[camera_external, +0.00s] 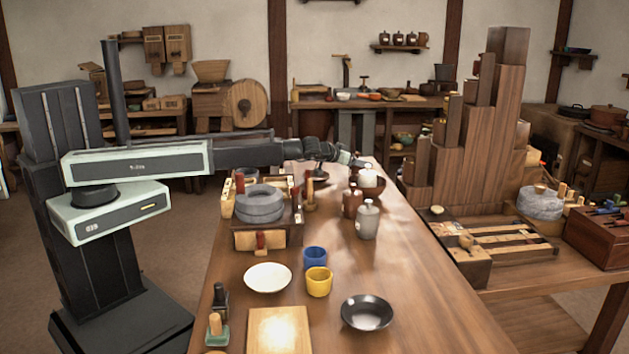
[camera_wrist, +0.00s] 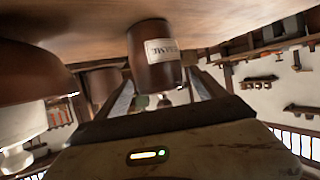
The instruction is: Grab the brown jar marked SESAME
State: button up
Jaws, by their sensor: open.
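In the wrist view, which looks upside down, a brown jar (camera_wrist: 150,42) with a pale label stands out in front of my gripper (camera_wrist: 160,88). Its lettering is inverted and too blurred to read for certain. The jar shows between the two spread fingers, with no clear contact. In the external view my gripper (camera_external: 352,161) is at the far part of the long table, by a group of jars. A brown jar (camera_external: 350,204) and a grey jar (camera_external: 367,222) stand there. I cannot tell which jar there matches the labelled one.
A second brown vessel (camera_wrist: 103,82) and a large dark brown one (camera_wrist: 35,72) are left of the labelled jar in the wrist view. A quern stone (camera_external: 260,205) stands left of the jars. Blue (camera_external: 315,258) and yellow (camera_external: 318,282) cups and a black bowl (camera_external: 366,312) are nearer.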

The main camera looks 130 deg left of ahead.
jog(key=shift+d+r, duration=0.1)
jog(key=shift+c, duration=0.6)
grip_shut()
jog(key=shift+r+p, duration=0.45)
jog(key=shift+p, duration=0.1)
notch_tip(320, 180, up, 3)
jog(key=p, duration=0.3)
jog(key=shift+r, duration=0.1)
jog(key=s+d+p, duration=0.1)
jog(key=s+d, duration=0.8)
jog(key=d, duration=0.4)
jog(key=shift+r, duration=0.4)
